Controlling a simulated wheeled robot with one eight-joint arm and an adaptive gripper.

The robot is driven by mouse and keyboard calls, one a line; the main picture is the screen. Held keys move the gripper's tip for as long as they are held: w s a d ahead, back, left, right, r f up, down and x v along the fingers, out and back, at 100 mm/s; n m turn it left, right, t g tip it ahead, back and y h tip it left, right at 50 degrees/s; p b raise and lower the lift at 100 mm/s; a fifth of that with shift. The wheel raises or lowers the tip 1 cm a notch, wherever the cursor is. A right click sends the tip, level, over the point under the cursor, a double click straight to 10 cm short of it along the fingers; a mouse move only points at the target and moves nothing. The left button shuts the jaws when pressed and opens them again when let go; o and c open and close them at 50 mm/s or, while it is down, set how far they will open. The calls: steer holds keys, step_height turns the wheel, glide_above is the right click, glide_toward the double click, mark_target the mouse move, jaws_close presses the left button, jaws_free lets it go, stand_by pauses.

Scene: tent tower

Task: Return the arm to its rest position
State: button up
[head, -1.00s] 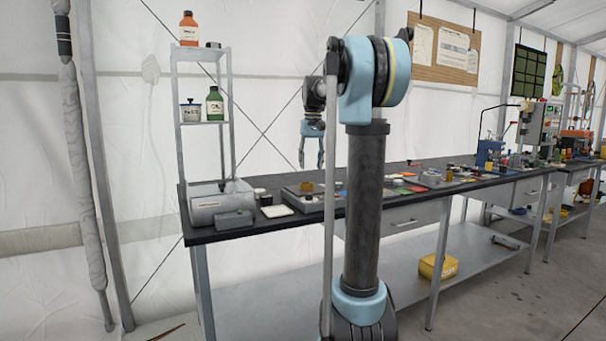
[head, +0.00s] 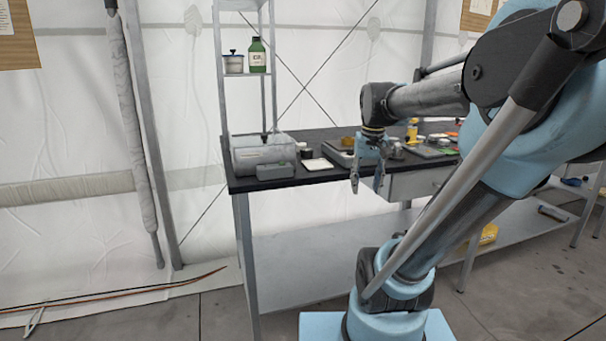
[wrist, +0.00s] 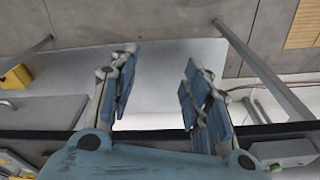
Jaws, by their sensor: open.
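My arm reaches from its blue base at the lower right up and across to the left in the head view. My gripper (head: 368,184) hangs with its fingers down, in front of the front edge of the workbench (head: 312,178). Its fingers are apart with nothing between them. In the wrist view the gripper (wrist: 160,75) also shows spread and empty fingers, with the lower shelf (wrist: 160,66) and floor beyond them.
A grey cylinder device (head: 262,157) and a white pad (head: 316,164) lie on the bench's left end. Yellow boxes lie low (head: 488,234). Floor left of the bench is mostly clear.

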steer(key=s+f, duration=1.1)
steer(key=f, duration=0.4)
steer(key=shift+s+d+t, duration=0.2)
steer(key=shift+s+t, duration=0.2)
steer(key=shift+w+f, duration=0.25)
steer(key=shift+w, duration=0.25)
